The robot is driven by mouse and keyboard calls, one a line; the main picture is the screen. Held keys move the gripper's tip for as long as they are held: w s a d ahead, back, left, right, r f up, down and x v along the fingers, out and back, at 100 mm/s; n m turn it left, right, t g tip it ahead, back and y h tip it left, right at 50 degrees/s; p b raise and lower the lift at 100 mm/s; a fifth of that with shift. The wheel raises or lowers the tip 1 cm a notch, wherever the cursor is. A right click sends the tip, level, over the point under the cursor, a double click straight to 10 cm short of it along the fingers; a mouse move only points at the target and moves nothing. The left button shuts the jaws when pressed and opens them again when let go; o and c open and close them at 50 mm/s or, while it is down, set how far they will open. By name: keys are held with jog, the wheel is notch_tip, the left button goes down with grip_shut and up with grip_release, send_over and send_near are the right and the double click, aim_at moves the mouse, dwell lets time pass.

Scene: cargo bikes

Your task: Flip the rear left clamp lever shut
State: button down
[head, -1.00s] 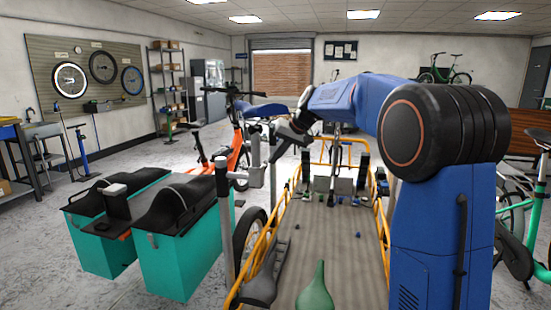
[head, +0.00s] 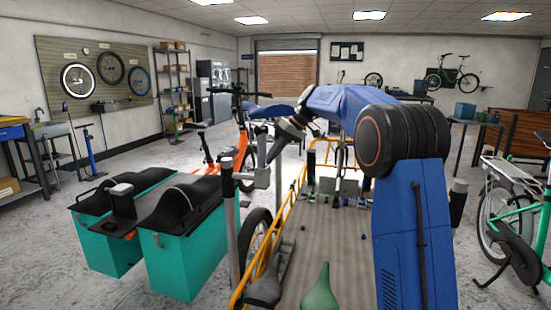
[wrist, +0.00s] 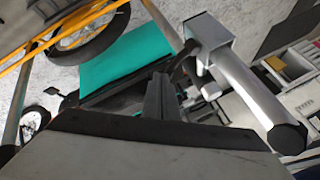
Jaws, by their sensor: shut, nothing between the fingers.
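The left clamp post (head: 231,225) stands upright beside the cargo bed, with a dark top and a short side arm carrying a grey block (head: 262,178). In the wrist view, a pale cylinder with a dark cap (wrist: 287,138) and a grey block (wrist: 208,32) fill the upper right. A dark bar (wrist: 183,58), possibly the lever, meets the block; I cannot tell its exact angle. My gripper (head: 270,152) is above the grey block in the head view. In the wrist view its shut, empty fingers (wrist: 161,90) are close to the dark bar; contact is unclear.
Teal panniers (head: 185,260) stand to the left. Another dark-topped post (head: 457,205) is at right.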

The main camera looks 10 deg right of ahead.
jog(key=shift+w+a+n+g, duration=0.2)
jog(key=shift+a+n+g, duration=0.4)
jog(key=shift+a+n, duration=0.45)
jog(key=shift+s, duration=0.1)
jog(key=shift+s+d, duration=0.3)
jog(key=shift+s, duration=0.25)
